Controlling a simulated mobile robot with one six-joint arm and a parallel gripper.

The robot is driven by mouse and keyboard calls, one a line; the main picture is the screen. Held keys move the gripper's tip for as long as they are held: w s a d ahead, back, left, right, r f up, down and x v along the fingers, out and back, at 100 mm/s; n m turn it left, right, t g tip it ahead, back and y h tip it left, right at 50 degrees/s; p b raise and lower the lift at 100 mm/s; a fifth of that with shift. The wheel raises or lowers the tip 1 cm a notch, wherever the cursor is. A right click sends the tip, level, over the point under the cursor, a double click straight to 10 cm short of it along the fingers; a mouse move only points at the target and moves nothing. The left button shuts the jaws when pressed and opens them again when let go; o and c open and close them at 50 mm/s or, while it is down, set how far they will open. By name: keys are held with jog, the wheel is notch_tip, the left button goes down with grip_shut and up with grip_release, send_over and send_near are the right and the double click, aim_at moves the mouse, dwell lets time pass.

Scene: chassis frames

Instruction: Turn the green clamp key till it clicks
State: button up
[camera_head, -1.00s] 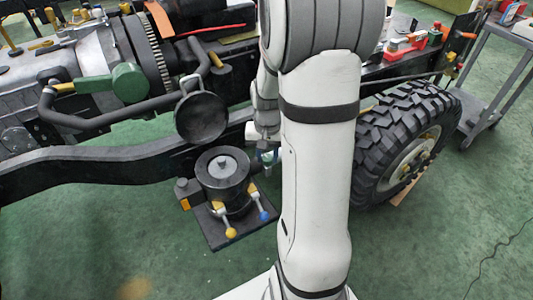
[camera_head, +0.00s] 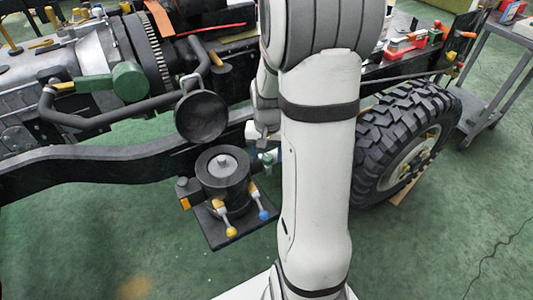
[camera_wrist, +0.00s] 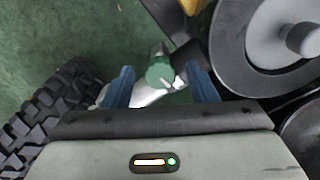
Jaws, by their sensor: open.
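The green clamp key (camera_wrist: 160,74) shows in the wrist view as a round green head on a pale metal lever. It lies between the two blue fingers of my open gripper (camera_wrist: 159,82), with gaps visible on both sides. In the head view the green key (camera_head: 268,158) is a small green tip at the right side of the black round housing (camera_head: 222,178), partly hidden by my arm. My wrist is just above and behind it.
A yellow-tipped key (camera_head: 231,231) and a blue-tipped key (camera_head: 263,215) stick out at the housing's front. A black round lid (camera_head: 201,117) stands open behind it. The green floor in front is clear.

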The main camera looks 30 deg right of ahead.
aim_at(267, 157)
notch_tip(267, 157, up, 8)
jog(key=shift+f+p, duration=0.1)
jog(key=shift+p, duration=0.8)
jog(key=shift+a, duration=0.1)
jog(key=s+a+r+n+t+p, duration=0.1)
jog(key=s+a+r+n+p, duration=0.1)
jog(key=s+a+r+p, duration=0.2)
jog(key=s+a+r+n+p, duration=0.2)
jog(key=s+a+r+p, duration=0.2)
jog(key=r, duration=0.7)
jog(key=s+a+r+n+t+p, duration=0.1)
jog(key=s+a+r+n+p, duration=0.1)
jog(key=s+a+r+p, duration=0.2)
notch_tip(267, 157, up, 3)
jog(key=p, duration=0.2)
jog(key=shift+s+a+r+t+p, duration=0.2)
jog(key=shift+s+a+t+p, duration=0.1)
jog(key=shift+s+p, duration=0.05)
